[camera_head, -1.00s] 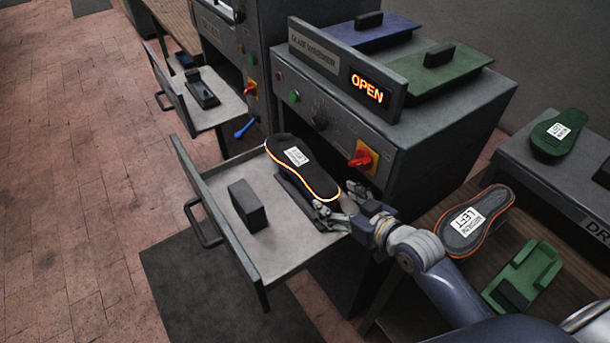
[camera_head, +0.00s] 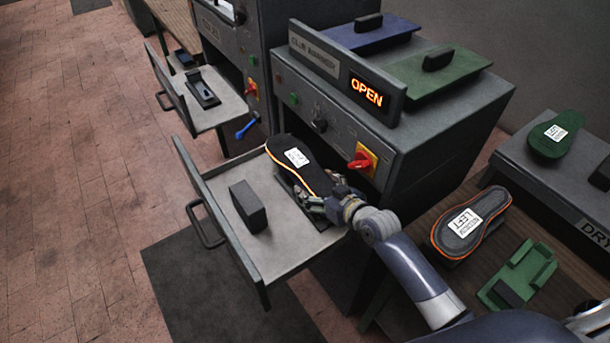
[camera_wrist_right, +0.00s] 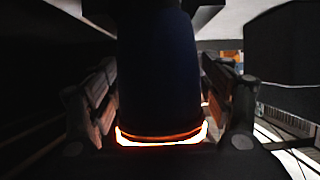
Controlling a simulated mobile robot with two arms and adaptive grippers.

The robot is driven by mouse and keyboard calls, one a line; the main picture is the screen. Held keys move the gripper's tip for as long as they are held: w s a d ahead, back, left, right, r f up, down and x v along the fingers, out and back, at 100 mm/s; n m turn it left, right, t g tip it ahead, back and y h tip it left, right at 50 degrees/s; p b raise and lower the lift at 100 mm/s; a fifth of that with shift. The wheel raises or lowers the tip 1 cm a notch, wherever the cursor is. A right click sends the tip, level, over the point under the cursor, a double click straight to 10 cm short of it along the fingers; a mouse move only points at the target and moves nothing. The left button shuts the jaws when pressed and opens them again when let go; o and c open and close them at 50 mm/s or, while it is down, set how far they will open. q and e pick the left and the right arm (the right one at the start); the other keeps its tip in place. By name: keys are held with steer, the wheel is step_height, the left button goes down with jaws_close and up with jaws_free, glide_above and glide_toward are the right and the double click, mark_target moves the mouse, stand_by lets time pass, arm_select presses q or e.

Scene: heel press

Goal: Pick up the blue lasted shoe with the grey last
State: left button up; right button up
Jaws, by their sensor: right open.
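A shoe lies sole up in the open tray of the press marked OPEN. Its sole (camera_head: 292,155) is black with an orange edge and a white label. In the right wrist view the shoe (camera_wrist_right: 158,75) looks dark blue, with a bright orange band at its near end. My right gripper (camera_head: 322,203) is at the shoe's near end. Its open fingers stand on either side of the shoe, apart from it as far as I can see. The last is hidden. My left gripper is not in view.
The tray (camera_head: 285,245) also holds a black block (camera_head: 248,206). A grey shoe with an orange edge (camera_head: 472,222) and a green cradle (camera_head: 520,275) are on the wooden bench at right. A green shoe (camera_head: 555,133) sits on the grey unit behind. The press body (camera_head: 440,130) stands behind the tray.

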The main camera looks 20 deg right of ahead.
steer(key=c, duration=1.6)
steer(key=shift+w+r, duration=0.15)
steer(key=shift+r, duration=0.1)
steer(key=shift+c, duration=0.2)
